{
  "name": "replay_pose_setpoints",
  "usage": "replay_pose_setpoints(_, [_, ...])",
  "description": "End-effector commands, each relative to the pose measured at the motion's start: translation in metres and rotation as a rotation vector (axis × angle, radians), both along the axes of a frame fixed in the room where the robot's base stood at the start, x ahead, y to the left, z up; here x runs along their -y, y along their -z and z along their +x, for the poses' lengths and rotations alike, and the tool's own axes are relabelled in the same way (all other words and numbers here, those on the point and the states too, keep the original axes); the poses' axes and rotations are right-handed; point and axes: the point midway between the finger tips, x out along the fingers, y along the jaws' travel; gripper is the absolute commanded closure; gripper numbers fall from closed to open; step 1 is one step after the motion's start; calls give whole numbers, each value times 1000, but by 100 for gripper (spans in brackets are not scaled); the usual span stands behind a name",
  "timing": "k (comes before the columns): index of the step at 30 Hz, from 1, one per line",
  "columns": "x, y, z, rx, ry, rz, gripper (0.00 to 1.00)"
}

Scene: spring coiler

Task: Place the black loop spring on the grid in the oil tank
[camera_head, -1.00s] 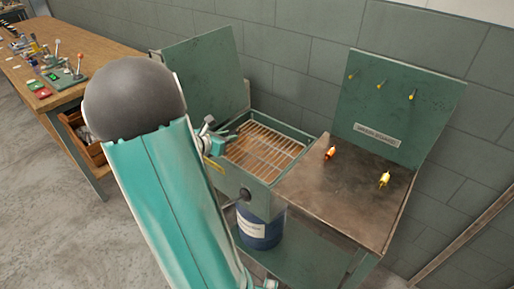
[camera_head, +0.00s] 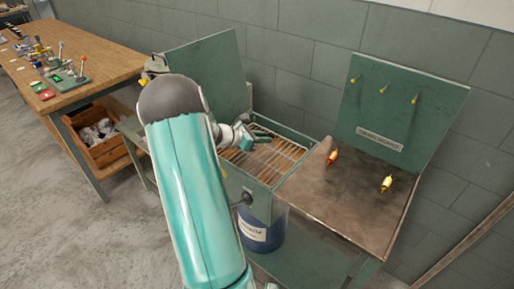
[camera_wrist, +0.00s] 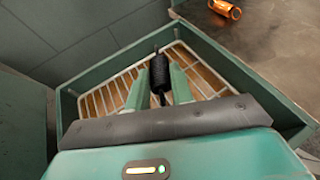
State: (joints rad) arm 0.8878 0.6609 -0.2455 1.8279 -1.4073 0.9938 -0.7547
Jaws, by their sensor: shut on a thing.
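The black loop spring (camera_wrist: 160,72) is clamped between the two fingers of my gripper (camera_wrist: 159,84) in the wrist view. The spring's loop end points away from me, over the grid (camera_wrist: 125,86). The wire grid lies inside the green oil tank (camera_wrist: 72,108), above brownish oil. In the head view my gripper (camera_head: 256,139) is over the left part of the tank (camera_head: 308,142) and its grid (camera_head: 282,160). The spring cannot be made out in that view. I cannot tell whether the spring touches the grid.
An orange spring (camera_head: 333,157) and a yellow spring (camera_head: 386,184) lie on the metal worktop (camera_head: 340,195) right of the tank. A green pegboard (camera_head: 400,100) stands behind it. A raised green lid (camera_head: 208,75) stands behind the tank. A wooden workbench (camera_head: 110,65) is at the left.

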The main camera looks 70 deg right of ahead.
Motion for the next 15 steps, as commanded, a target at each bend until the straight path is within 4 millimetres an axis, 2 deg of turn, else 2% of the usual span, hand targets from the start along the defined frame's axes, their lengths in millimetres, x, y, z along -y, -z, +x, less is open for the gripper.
replay_pose_setpoints(3, [11,23,13,-2,0,2,100])
replay_pose_setpoints(11, [22,42,26,-1,0,1,100])
replay_pose_setpoints(15, [23,62,27,-2,1,3,100])
